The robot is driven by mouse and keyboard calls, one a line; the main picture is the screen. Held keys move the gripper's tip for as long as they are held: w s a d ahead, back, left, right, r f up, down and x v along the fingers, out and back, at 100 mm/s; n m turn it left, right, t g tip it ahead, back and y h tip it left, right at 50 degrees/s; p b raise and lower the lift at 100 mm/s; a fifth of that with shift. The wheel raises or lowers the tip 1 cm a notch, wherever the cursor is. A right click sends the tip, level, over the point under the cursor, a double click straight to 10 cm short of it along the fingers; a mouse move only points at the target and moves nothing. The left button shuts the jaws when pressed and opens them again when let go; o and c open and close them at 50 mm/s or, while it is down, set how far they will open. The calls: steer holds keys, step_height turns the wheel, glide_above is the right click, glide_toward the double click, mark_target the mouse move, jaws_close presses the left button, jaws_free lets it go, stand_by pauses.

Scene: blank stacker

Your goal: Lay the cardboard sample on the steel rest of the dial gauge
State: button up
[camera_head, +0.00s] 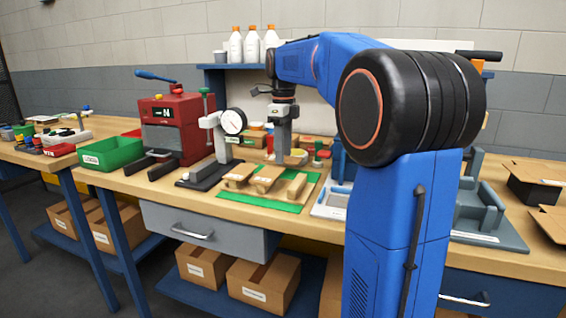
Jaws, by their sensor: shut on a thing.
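The dial gauge (233,122) has a white round face on a grey post above a dark base (200,177). Its steel rest is too small to make out clearly. My gripper (282,155) points down to the right of the gauge, above the back of a green mat (284,207). It is shut on a thin tan piece, apparently the cardboard sample, which barely shows at the fingertips. Several tan pieces (267,178) stand on the mat below and in front of my gripper.
A red machine (172,125) with a blue lever stands left of the gauge, and a green bin (110,153) farther left. A grey fixture (487,215) and a dark box (533,183) are at the right. White bottles (252,46) stand on the shelf behind. My arm hides part of the bench.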

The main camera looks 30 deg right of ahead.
steer(key=shift+f, duration=1.8)
steer(key=shift+f, duration=0.15)
steer(key=o, duration=0.7)
